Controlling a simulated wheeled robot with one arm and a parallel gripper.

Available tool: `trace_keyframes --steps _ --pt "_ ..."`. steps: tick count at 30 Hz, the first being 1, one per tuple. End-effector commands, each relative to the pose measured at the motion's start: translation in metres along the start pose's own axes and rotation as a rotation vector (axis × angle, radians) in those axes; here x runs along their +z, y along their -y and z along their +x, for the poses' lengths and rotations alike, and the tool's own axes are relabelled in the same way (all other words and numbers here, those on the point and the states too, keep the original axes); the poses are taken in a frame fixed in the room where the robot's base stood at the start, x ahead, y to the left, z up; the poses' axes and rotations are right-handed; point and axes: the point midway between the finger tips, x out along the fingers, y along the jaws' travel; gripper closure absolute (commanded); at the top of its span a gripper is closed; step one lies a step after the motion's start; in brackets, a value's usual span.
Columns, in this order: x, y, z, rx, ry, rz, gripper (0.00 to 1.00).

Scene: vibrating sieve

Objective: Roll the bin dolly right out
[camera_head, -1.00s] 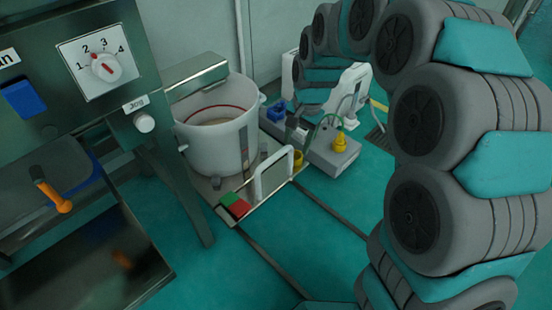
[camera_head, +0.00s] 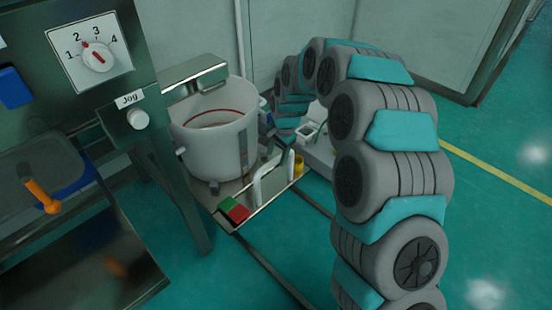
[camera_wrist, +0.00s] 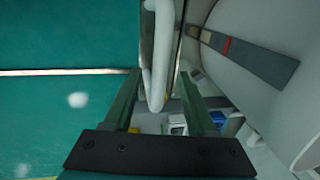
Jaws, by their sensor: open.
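The bin dolly (camera_head: 265,205) is a low pale platform beside the machine's leg, with a red pad and a green pad at its front corner. A white round bin (camera_head: 212,150) stands upright on it. The dolly's white loop handle (camera_head: 258,190) rises at the near edge; it also shows in the wrist view (camera_wrist: 160,60). My gripper (camera_wrist: 158,76) is open, with one dark green finger on each side of the handle bar. I cannot tell whether either finger touches it. In the head view my arm reaches down to the handle and hides part of the dolly's far side.
The machine (camera_head: 80,110) with a dial, a Jog knob (camera_head: 138,118) and an orange-handled lever (camera_head: 42,195) stands at left. A grey box (camera_head: 320,152) is partly hidden behind my arm. Floor rails run past the dolly. Green floor at right is open.

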Motion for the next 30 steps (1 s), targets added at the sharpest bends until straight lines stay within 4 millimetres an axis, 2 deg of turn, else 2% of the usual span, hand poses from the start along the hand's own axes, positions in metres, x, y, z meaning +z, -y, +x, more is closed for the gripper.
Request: trace_keyframes --steps 1,4,12,27,30 --pt "0.0006 -0.0007 0.0083 0.002 0.002 0.0 0.43" --pt "0.0004 -0.0004 0.0155 0.001 0.001 0.0 0.43" --pt "0.0001 0.0001 0.0171 0.0 -0.001 -0.001 0.43" --pt "0.0001 -0.0001 0.0172 0.0 -0.001 -0.001 0.99" --pt "0.0001 -0.0001 0.0172 0.0 0.0 -0.001 1.0"
